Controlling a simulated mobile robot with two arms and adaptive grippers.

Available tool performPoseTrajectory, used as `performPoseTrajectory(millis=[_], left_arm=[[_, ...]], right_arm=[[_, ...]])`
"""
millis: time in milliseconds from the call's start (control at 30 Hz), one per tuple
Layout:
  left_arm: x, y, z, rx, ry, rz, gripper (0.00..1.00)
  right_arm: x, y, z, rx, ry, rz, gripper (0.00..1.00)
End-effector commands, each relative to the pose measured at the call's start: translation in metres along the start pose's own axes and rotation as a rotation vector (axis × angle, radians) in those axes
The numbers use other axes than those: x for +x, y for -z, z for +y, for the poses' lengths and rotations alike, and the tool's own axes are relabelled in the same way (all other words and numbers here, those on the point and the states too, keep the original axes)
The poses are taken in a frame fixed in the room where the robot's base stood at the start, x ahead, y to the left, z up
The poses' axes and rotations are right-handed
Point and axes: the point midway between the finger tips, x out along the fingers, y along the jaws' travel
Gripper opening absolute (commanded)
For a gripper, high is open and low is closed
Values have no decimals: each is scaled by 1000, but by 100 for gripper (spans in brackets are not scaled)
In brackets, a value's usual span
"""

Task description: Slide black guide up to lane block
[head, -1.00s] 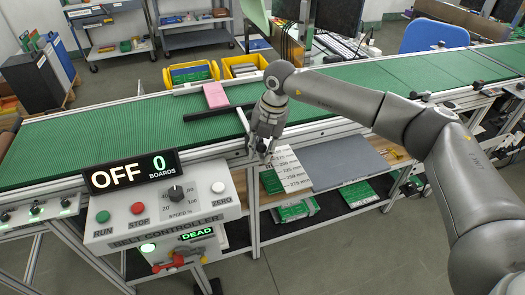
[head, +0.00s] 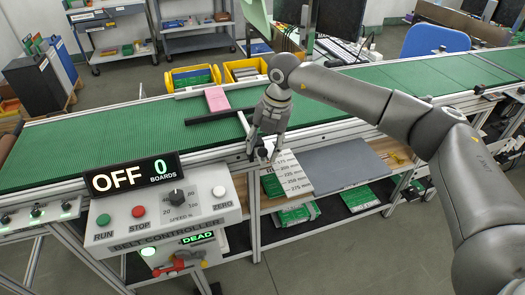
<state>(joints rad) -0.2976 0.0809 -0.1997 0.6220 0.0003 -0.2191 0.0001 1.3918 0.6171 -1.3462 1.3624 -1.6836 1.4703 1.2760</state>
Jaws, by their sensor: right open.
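The black guide (head: 205,119) is a dark bar lying across the green belt, with a pale rod (head: 243,122) running from it toward the belt's near rail. The pink lane block (head: 217,99) stands on the belt just behind the guide, and a narrow gap seems to show between them. My right gripper (head: 263,155) points down at the near rail, at the rod's near end. Its fingers are open around or beside a small dark knob there; I cannot tell whether they touch it. The gripper and wrist hide the guide's right end. My left gripper is out of view.
The belt controller (head: 160,222) with its OFF sign (head: 132,174) stands at the front left. A white sheet with printed measures (head: 290,172) lies below the rail. Yellow bins (head: 193,78) stand behind the belt. The belt (head: 90,145) left of the guide is clear.

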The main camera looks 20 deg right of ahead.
Motion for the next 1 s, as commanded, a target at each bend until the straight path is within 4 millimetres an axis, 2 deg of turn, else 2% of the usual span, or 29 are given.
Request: performPoseTrajectory(millis=[200,400,600,1000], left_arm=[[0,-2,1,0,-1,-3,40],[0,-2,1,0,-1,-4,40],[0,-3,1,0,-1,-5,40],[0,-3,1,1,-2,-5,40]], right_arm=[[-50,-1,0,1,-3,-4,47],[-81,-2,0,1,-2,-3,47],[-94,-2,0,1,-1,-2,47],[-94,-1,0,1,-1,-2,47]])
